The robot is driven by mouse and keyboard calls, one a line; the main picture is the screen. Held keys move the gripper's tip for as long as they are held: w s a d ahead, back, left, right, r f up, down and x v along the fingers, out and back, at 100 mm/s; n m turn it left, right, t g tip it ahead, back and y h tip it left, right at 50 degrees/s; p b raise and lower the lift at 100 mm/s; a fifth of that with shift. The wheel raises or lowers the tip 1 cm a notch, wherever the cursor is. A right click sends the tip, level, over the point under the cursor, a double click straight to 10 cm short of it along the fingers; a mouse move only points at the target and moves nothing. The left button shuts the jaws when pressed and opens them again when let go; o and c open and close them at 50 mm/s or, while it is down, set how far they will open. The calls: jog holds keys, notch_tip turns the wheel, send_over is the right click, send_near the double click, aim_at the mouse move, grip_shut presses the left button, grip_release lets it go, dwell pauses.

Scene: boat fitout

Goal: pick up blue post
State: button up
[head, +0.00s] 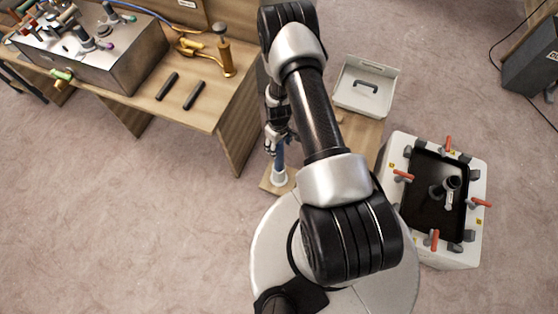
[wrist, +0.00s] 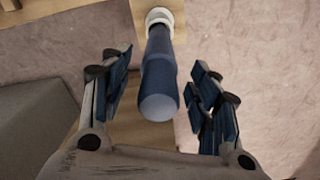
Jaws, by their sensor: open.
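The blue post (wrist: 158,75) stands in a white round base on a small wooden surface. In the wrist view its rounded top is nearest me and it lies between the two open fingers of my gripper (wrist: 160,98), with a gap on each side. In the head view the post (head: 278,160) shows below my gripper (head: 277,143), and its white base (head: 279,178) sits near the wooden surface's left edge. My arm hides part of that surface.
A wooden bench (head: 205,113) at the upper left carries a metal box (head: 135,65), a brass fitting (head: 225,60) and two black bars. A white tray (head: 350,98) with a dark handle stands behind my arm. A white case (head: 398,205) with red levers is at right.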

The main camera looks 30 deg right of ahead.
aim_at(279, 160)
notch_tip(279, 160, down, 3)
jog(key=shift+d+r+b, duration=0.1)
jog(key=shift+b, duration=0.2)
jog(key=shift+c, duration=0.2)
grip_shut()
dwell(0.6)
